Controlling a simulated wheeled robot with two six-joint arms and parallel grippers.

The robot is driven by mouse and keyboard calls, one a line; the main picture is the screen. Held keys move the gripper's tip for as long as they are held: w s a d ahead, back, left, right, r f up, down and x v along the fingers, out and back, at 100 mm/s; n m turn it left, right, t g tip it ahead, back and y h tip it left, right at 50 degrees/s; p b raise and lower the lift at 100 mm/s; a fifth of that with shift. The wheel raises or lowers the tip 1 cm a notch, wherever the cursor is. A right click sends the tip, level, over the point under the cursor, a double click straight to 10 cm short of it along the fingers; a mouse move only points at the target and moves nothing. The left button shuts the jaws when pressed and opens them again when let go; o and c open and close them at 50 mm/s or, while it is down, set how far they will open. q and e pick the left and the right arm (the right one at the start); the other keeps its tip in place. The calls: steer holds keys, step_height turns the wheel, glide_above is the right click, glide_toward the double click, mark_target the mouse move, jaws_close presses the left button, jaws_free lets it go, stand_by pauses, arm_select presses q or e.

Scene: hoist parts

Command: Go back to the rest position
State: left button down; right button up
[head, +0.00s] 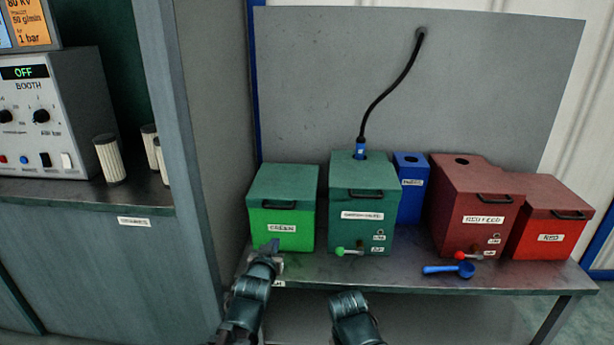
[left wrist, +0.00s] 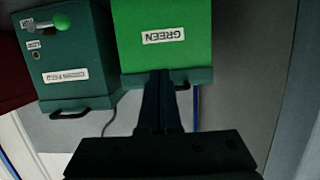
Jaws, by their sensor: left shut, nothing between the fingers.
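My left gripper (head: 270,248) is shut and empty, just in front of the lower front of the bright green box (head: 283,227) labelled GREEN. In the left wrist view its two fingers (left wrist: 161,75) lie together and overlap the edge of the green box (left wrist: 165,15). I cannot tell whether the fingertips touch the box. Part of my right arm shows at the bottom centre of the head view, but its gripper is not visible.
On the metal bench (head: 420,280) stand a dark green feed box (head: 362,205) with a black hose (head: 385,92), a small blue box (head: 411,205), a dark red feed box (head: 470,200) and a red box (head: 545,225). A blue scoop (head: 445,269) lies in front. A booth control unit (head: 45,115) stands left.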

arm_select(q)
steer(key=s+d+f+m+g, duration=0.1)
steer(key=s+d+f+g, duration=0.2)
steer(key=s+f+g, duration=0.35)
steer(key=s+d+f+m+g+y, duration=0.1)
steer(key=s+d+f+g, duration=0.25)
steer(key=s, duration=0.55)
steer(key=s+d+f+m+g, duration=0.2)
steer(key=s+f+g, duration=0.3)
steer(key=s+f, duration=0.15)
step_height(320, 180, up, 32)
steer(key=s+p, duration=0.2)
steer(key=p, duration=2.9)
steer(key=shift+d+p, duration=0.25)
steer(key=shift+p, duration=0.1)
